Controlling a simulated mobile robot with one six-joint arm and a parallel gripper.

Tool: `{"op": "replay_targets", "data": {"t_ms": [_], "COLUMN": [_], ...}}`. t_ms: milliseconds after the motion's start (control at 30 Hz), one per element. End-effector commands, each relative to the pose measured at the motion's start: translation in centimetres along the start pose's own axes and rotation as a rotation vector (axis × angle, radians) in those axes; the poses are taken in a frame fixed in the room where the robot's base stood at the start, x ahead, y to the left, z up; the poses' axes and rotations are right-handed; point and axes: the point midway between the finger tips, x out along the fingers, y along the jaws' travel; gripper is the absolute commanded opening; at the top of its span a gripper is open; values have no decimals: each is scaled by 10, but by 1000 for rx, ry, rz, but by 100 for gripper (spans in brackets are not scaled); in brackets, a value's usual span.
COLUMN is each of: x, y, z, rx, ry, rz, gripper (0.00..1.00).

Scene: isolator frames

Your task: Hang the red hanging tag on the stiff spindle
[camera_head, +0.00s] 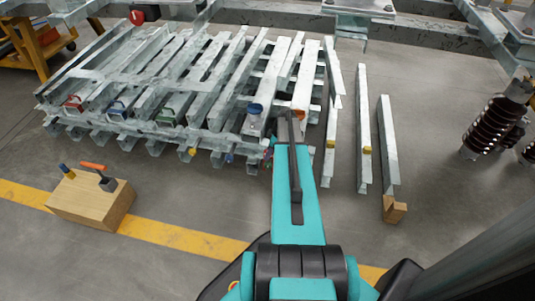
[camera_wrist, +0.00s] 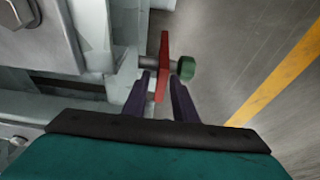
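In the wrist view the red tag (camera_wrist: 164,60) is seen nearly edge-on, upright across the spindle (camera_wrist: 148,62). The spindle is a short grey rod sticking out to the right from a pale metal beam, with a green knob (camera_wrist: 186,67) at its end. The rod shows left of the tag and the knob right of it, so the tag appears to sit around the rod. My gripper (camera_wrist: 162,80) has its two dark fingers on either side of the tag's lower part. A gap shows on the left; the right finger is close to the tag. My arm mostly hides this spot in the head view.
A rack of galvanized beams (camera_head: 190,85) with coloured fittings fills the left and middle. Loose beams (camera_head: 365,130) lie to the right. A wooden block (camera_head: 90,205) with tools stands at the lower left. Dark ribbed insulators (camera_head: 492,130) stand at the right. Grey floor is open in front.

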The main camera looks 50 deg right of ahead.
Motion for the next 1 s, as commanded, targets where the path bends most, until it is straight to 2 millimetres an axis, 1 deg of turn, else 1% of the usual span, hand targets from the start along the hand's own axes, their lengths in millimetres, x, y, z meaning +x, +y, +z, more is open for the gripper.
{"op": "replay_targets", "data": {"t_ms": [33,600,800,1000], "x": [-12,-100,-120,-126], "y": [-2,-1,-1,-1], "z": [2,-2,-2,-2], "rx": [2,1,1,0], "ry": [-3,4,5,5], "rz": [-3,1,1,0], "gripper": [33,33,33,33]}}
